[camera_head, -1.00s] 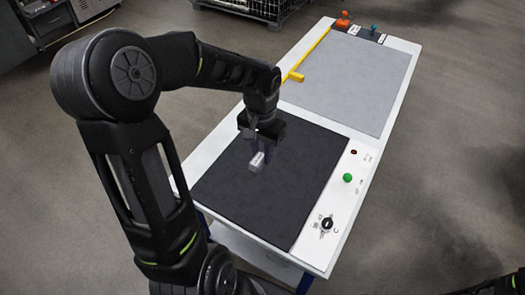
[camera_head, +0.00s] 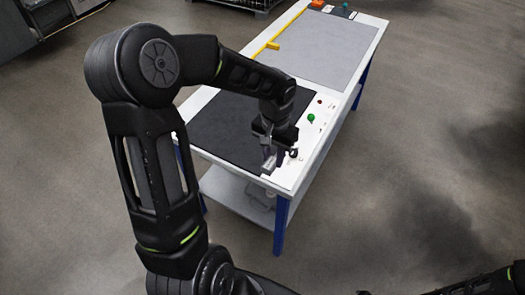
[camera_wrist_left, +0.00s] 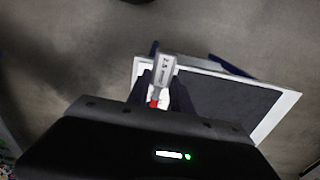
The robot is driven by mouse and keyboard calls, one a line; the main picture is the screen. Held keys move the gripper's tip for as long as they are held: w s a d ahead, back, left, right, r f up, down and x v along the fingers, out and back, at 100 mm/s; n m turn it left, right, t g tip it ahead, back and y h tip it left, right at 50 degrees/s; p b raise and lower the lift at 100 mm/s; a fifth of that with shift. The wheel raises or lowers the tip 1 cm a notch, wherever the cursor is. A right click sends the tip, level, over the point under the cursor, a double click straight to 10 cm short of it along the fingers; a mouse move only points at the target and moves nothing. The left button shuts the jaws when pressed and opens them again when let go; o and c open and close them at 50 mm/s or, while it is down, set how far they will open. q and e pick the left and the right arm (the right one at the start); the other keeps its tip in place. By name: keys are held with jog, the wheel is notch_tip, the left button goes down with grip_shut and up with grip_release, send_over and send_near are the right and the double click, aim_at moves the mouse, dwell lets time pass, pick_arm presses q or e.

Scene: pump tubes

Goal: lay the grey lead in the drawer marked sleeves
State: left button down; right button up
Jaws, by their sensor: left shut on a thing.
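My left gripper (camera_head: 271,150) is shut on a small grey piece (camera_head: 268,164) and holds it by the front edge of the table with the dark mat. In the left wrist view the gripper (camera_wrist_left: 158,90) shows both dark fingers around this grey piece (camera_wrist_left: 158,70). It carries light printing too small to read and has a red part between the fingers. I cannot tell whether it is the grey lead. I make out no drawer marked sleeves. My right gripper is not in view; only part of my right arm shows at lower right.
The white table (camera_head: 313,153) bears a dark mat (camera_head: 222,125) and a light grey mat (camera_head: 320,48). A green button (camera_head: 311,118) and a red one (camera_head: 320,101) sit along its right rim. A yellow bar (camera_head: 262,50) lies at the left. Open floor lies right of the table.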

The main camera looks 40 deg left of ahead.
pick_arm(q)
jog(key=w+d+f+b, duration=0.2)
jog(key=d+f, duration=0.3)
jog(key=f, duration=0.3)
jog(key=w+d+f+m+b, duration=0.1)
jog(key=w+d+f+b, duration=0.1)
jog(key=d+f+b, duration=0.2)
notch_tip(320, 180, down, 4)
jog(key=shift+w+d+f, duration=0.15)
jog(key=shift+d+f, duration=0.05)
jog(key=shift+d, duration=0.85)
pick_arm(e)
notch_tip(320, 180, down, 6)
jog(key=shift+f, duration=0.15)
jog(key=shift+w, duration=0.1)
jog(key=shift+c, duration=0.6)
